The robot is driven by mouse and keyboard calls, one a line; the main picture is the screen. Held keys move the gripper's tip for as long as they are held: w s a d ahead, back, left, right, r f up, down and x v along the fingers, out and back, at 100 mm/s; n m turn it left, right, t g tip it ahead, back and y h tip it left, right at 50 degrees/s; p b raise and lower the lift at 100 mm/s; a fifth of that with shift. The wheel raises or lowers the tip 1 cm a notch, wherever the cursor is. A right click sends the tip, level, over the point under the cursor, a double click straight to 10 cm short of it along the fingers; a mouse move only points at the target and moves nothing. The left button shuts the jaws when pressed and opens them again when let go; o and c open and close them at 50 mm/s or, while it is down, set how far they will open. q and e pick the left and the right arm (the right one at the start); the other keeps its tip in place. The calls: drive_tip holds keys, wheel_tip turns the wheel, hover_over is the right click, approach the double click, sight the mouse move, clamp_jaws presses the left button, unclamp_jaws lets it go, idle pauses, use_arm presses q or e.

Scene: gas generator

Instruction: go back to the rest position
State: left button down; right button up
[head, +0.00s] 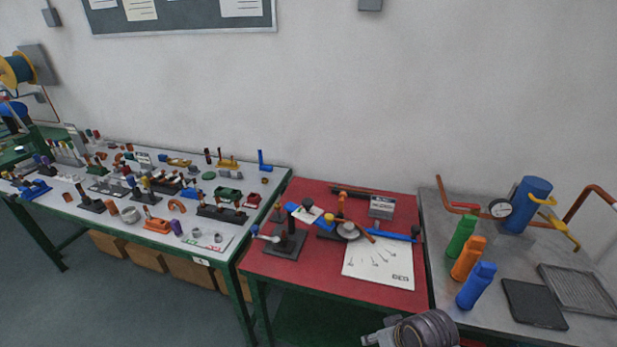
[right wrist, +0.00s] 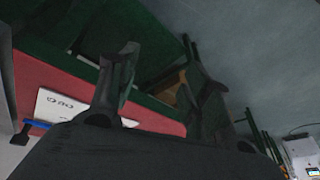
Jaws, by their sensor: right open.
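My right gripper (right wrist: 162,72) shows in the right wrist view with its two dark fingers spread apart and nothing between them. In the head view, part of my right arm (head: 425,330) shows at the bottom edge, in front of the red table (head: 390,296). My left gripper is not in either view. On the red table stand a dark burner stand (head: 284,243), a tripod-like assembly (head: 347,230) with blue and orange parts, and a white sheet (head: 380,265).
A grey bench (head: 500,325) at right holds green (head: 461,236), orange (head: 468,259) and blue bottles (head: 476,286), a blue cylinder (head: 528,205) with a gauge, and a dark tray (head: 533,304). A long green-framed table (head: 205,252) at left is crowded with small parts. Boxes (head: 190,270) sit beneath it.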

drive_tip(key=shift+s+d+r+h, duration=0.75)
drive_tip(key=shift+s+d, duration=1.2)
drive_tip(key=shift+s, duration=0.45)
wheel_tip(320, 180, down, 33)
drive_tip(key=s+g, duration=0.1)
drive_tip(key=s, duration=0.2)
drive_tip(key=s+d+f, duration=0.2)
drive_tip(key=s+f, duration=0.8)
drive_tip(key=s, duration=0.1)
drive_tip(key=s+d+f+g, duration=0.1)
drive_tip(key=s+d+f, duration=0.1)
drive_tip(key=s+f, duration=0.7)
drive_tip(key=shift+s+d+f+g, duration=0.15)
drive_tip(key=shift+s+f+g, duration=0.2)
drive_tip(key=shift+s, duration=0.7)
